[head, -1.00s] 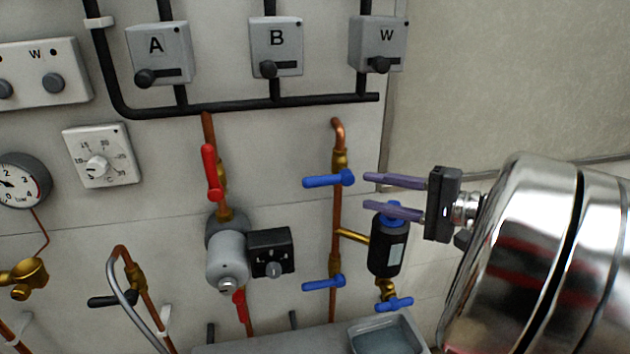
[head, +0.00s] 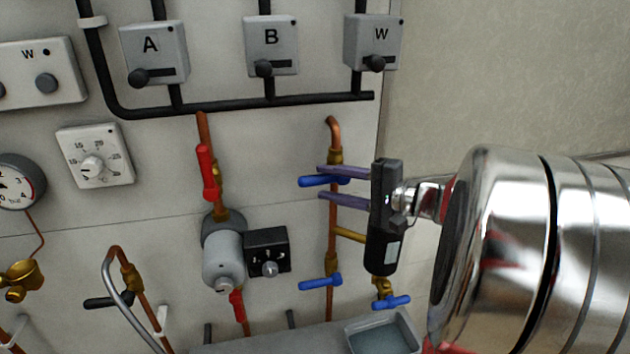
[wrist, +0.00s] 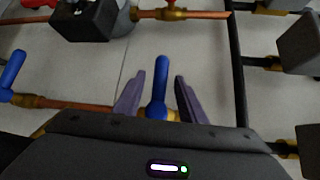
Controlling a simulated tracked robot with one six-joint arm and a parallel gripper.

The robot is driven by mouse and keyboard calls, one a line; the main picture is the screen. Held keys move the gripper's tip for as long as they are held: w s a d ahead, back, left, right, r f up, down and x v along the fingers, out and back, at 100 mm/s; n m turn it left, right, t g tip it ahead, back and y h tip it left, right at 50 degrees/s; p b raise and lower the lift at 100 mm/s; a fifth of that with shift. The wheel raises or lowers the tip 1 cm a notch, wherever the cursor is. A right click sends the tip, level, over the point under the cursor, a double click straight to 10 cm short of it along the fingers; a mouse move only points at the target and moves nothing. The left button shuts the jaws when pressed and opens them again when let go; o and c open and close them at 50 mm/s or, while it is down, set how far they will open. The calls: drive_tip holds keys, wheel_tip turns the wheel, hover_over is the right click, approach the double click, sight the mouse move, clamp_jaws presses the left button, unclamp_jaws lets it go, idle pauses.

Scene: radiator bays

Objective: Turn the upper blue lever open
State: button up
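The upper blue lever (head: 312,181) sits on a vertical copper pipe (head: 333,225), its handle pointing left across the pipe. My gripper (head: 321,182) is at it, with one purple finger just above and one below the handle. In the wrist view the lever (wrist: 158,85) stands between the two fingers of my gripper (wrist: 159,76), with gaps on both sides. The fingers are open. The lever's hub is partly hidden behind a finger in the head view.
A lower blue lever (head: 320,282) is on the same pipe. A black cylinder (head: 383,252) with a small blue handle (head: 391,302) hangs to the right. A red lever (head: 207,172) and a black box (head: 267,251) are to the left. A grey tray (head: 384,335) is below.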

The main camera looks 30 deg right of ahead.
sight(323, 183)
drive_tip(key=shift+x, duration=2.1)
drive_tip(key=shift+c, duration=0.2)
clamp_jaws()
